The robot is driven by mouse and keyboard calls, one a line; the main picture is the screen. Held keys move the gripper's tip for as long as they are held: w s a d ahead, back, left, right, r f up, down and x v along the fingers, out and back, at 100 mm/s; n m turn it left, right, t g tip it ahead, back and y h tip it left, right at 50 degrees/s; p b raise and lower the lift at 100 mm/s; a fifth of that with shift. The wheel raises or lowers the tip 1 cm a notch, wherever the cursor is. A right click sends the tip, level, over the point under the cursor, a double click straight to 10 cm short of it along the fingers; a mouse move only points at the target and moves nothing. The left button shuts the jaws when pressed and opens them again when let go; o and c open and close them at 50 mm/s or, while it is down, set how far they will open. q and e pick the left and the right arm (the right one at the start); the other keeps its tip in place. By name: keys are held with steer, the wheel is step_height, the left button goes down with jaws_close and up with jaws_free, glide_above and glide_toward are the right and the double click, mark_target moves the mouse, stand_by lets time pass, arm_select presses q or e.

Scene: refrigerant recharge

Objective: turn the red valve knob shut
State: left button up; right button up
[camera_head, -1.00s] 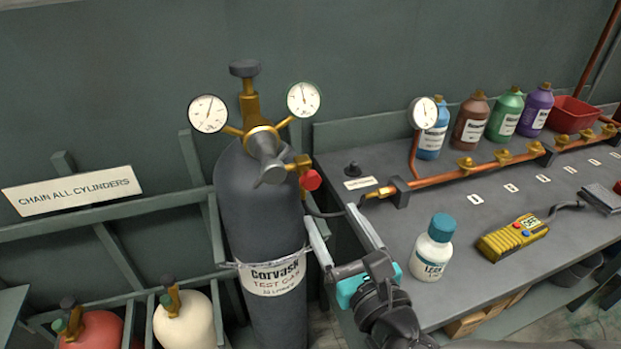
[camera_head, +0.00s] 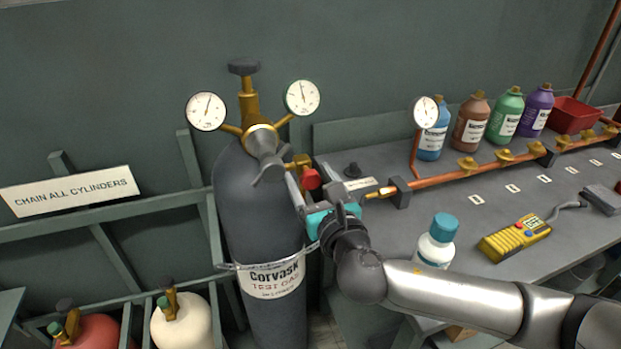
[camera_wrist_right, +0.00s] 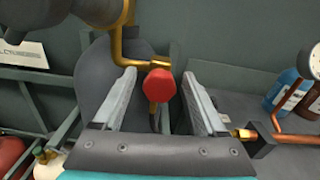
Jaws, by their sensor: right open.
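The red valve knob (camera_head: 311,179) sits on a brass fitting at the right side of the regulator (camera_head: 262,140), on top of the grey test gas cylinder (camera_head: 240,205). My right gripper (camera_head: 304,184) is open at the knob, with a finger on either side of it in the head view. In the right wrist view the red knob (camera_wrist_right: 159,85) lies between the tips of the two open fingers (camera_wrist_right: 157,88), with a gap visible on both sides. I cannot tell how deep the knob sits between them. My left gripper is not in view.
Two round gauges (camera_head: 206,111) stand above the regulator. The bench (camera_head: 480,205) at right holds a copper pipe (camera_head: 450,178), a white bottle (camera_head: 437,241), a yellow meter (camera_head: 515,238) and several coloured bottles. A rack with a sign (camera_head: 70,191) stands at left.

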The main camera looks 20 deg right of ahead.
jaws_close()
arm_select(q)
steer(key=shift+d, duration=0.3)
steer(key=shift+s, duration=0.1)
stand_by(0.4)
